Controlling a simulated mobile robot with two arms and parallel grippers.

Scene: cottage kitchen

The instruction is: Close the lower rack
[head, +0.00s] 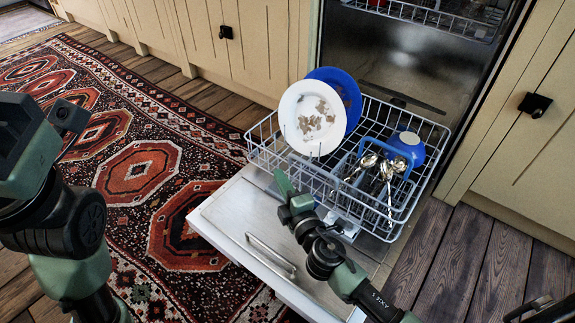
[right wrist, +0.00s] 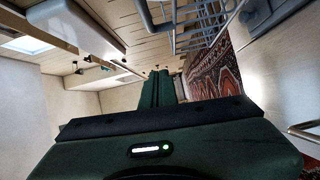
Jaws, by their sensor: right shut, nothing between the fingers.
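The lower rack (head: 262,158) of the dishwasher is grey wire and stands pulled out over the open door (head: 232,215). It holds a soiled white plate (head: 312,128), a blue plate (head: 347,92), a blue bowl (head: 406,150) and a cutlery basket with several spoons. My right gripper (head: 281,180) is shut and empty, close to the rack's near side in the head view; I cannot tell if it touches. Its closed fingers show in the right wrist view (right wrist: 158,88), with rack wires (right wrist: 200,32) beyond. My left arm shows at the left, but its fingers do not.
The upper rack (head: 435,18) sits inside the dishwasher. The flat open door with its metal handle (head: 271,255) lies low below my right arm. Cabinets (head: 530,160) flank the opening. A patterned rug (head: 140,180) covers the floor at left, clear of objects.

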